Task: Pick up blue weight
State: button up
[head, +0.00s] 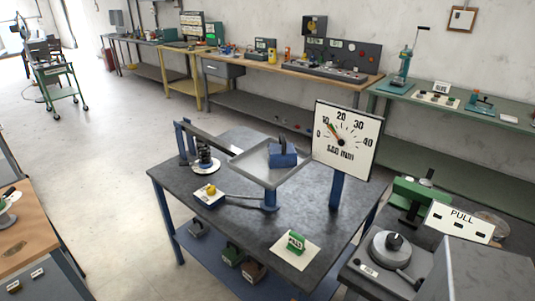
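The blue weight (283,159) is a small blue block with a dark upright part on top. It rests on the square grey tray (254,174) of the spring apparatus, towards the tray's right side. The tray stands on a blue post above the dark table (180,215). My gripper is not in view, so I cannot see whether it is open or shut.
A dial board (347,140) stands close to the right of the tray. A green weight (295,242) sits on a pale plate in front. Open floor lies left.

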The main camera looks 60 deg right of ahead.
aim_at(283, 155)
jog(key=u, duration=0.15)
jog(key=i, duration=0.9)
jog(key=z, duration=0.25)
